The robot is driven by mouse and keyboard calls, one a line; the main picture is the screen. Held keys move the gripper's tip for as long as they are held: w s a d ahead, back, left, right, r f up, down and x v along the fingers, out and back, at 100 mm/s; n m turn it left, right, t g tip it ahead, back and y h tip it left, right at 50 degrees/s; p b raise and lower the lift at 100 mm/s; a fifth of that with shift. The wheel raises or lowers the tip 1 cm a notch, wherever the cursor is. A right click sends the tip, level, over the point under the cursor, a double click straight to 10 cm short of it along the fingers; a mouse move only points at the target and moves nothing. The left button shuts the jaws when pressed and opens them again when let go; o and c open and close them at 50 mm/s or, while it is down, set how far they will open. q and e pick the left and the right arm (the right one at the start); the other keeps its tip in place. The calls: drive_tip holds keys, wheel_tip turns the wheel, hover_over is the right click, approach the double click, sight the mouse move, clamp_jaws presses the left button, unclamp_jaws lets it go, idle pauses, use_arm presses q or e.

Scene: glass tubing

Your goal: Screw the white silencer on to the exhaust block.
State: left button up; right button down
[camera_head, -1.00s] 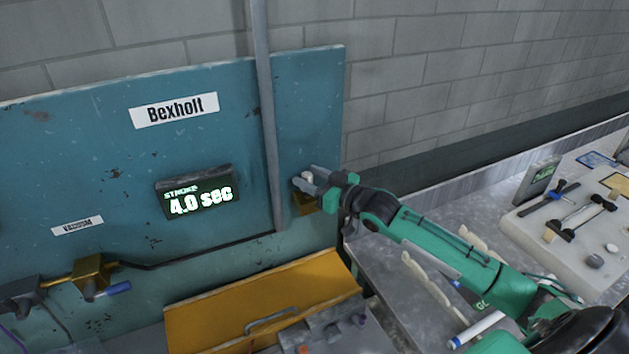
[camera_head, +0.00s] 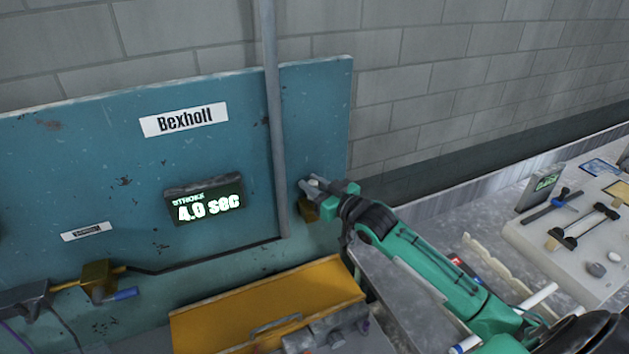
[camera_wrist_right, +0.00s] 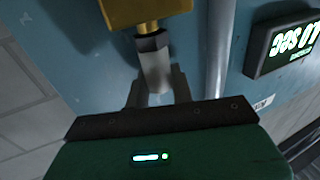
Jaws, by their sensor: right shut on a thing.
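My right gripper (camera_head: 312,187) is at the right part of the blue panel, shut on the white silencer (camera_head: 314,182). In the right wrist view the silencer (camera_wrist_right: 156,75) stands between the two fingers of the gripper (camera_wrist_right: 157,88), with a dark collar at its far end. A brass stem joins that collar to the brass exhaust block (camera_wrist_right: 150,12), in line with the silencer. How deep the thread sits cannot be seen. In the head view the block (camera_head: 309,211) is just below the gripper, partly hidden by it. My left gripper is not in view.
A grey vertical pipe (camera_head: 273,120) runs left of the block. A display (camera_head: 205,199) reads 4.0 sec. A yellow drawer front or lid (camera_head: 265,300) is below. A pale board with tools (camera_head: 575,240) lies on the bench at right.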

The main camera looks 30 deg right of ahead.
drive_tip(key=shift+a+f+m+h, duration=0.15)
drive_tip(key=shift+f+m+h, duration=0.1)
drive_tip(key=shift+m+h, duration=0.55)
drive_tip(key=shift+f+m+t+h, duration=0.15)
drive_tip(key=shift+m+h, duration=0.6)
drive_tip(key=shift+h, duration=0.55)
drive_tip(key=shift+m+t+h, duration=0.15)
drive_tip(key=shift+m+h, duration=0.6)
drive_tip(key=shift+h, duration=0.55)
drive_tip(key=shift+m+h, duration=0.5)
drive_tip(key=shift+h, duration=0.4)
drive_tip(key=c, duration=1.2)
unclamp_jaws()
drive_tip(key=shift+w, duration=0.15)
drive_tip(key=shift+r+y, duration=0.25)
drive_tip(key=shift+y, duration=0.05)
